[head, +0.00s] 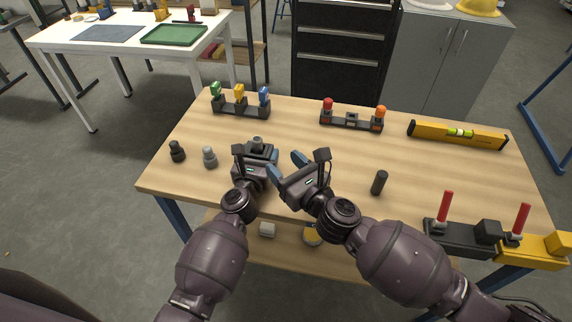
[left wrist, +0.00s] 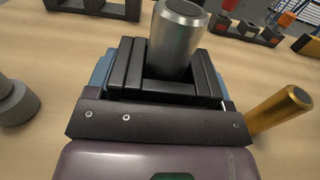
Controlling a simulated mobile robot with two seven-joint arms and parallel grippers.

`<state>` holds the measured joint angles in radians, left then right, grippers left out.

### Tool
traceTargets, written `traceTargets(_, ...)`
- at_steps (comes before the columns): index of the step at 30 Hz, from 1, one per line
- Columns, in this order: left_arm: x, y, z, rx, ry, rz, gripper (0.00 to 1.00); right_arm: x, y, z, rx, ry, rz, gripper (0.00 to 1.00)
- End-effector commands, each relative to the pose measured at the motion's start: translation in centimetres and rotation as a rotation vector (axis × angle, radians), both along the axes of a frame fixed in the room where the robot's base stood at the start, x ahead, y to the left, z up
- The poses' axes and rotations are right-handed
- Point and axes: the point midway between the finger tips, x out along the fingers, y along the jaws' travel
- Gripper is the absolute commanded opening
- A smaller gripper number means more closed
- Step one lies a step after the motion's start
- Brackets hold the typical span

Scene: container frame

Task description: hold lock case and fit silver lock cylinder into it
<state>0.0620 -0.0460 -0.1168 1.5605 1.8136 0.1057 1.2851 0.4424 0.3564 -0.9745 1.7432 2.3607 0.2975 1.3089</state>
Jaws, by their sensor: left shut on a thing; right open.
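My left gripper (head: 256,155) is shut on the black lock case (left wrist: 125,70), with its blue fingers on either side, and holds it above the table. The silver lock cylinder (left wrist: 177,40) stands upright in the case's opening, its upper part showing above the walls. In the head view its top (head: 257,141) shows small and dark; how deep it sits I cannot tell. My right gripper (head: 287,166) is open and empty, just right of the case and apart from it. A brass cylinder (left wrist: 283,107) shows in the left wrist view; I cannot make it out in the head view.
A dark stepped piece (head: 177,151) and a grey one (head: 209,157) stand at left. A black cylinder (head: 379,182) stands at right. Two racks (head: 232,110) (head: 345,122) with coloured pieces and a yellow level (head: 457,135) lie at the back. Fixtures with red handles (head: 445,206) are front right.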

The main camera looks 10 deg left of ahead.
Motion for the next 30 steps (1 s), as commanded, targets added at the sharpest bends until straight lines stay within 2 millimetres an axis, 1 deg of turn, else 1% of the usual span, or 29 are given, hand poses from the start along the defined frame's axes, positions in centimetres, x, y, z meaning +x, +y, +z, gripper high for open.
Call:
traceTargets(9, 0.0, 0.0, 0.0, 0.000, -0.001, 0.000, 0.37, 0.0, 0.0, 0.0, 0.000, 0.000, 0.000, 0.58)
traceTargets(10, 0.0, 0.0, 0.0, 0.000, -0.001, 0.000, 0.77, 0.0, 0.0, 0.0, 0.000, 0.000, 0.000, 0.58)
traceTargets(14, 0.0, 0.0, 0.0, 0.000, -0.001, 0.000, 0.97, 0.0, 0.0, 0.0, 0.000, 0.000, 0.000, 0.58)
traceTargets(15, 0.0, 0.0, 0.0, 0.000, -0.001, 0.000, 1.00, 0.0, 0.0, 0.0, 0.000, 0.000, 0.000, 0.58)
traceTargets(23, -0.2, 0.0, 0.0, 0.000, 0.000, 0.000, 1.00, 0.0, 0.0, 0.0, 0.000, 0.000, 0.000, 0.58)
traceTargets(26, -0.9, 0.1, -0.1, 0.001, 0.001, 0.001, 1.00, 0.0, 0.0, 0.0, 0.000, 0.000, 0.000, 0.58)
traceTargets(30, -2.7, 0.2, -0.1, 0.002, 0.001, 0.000, 1.00, 0.0, 0.0, 0.0, 0.000, 0.000, 0.000, 0.58)
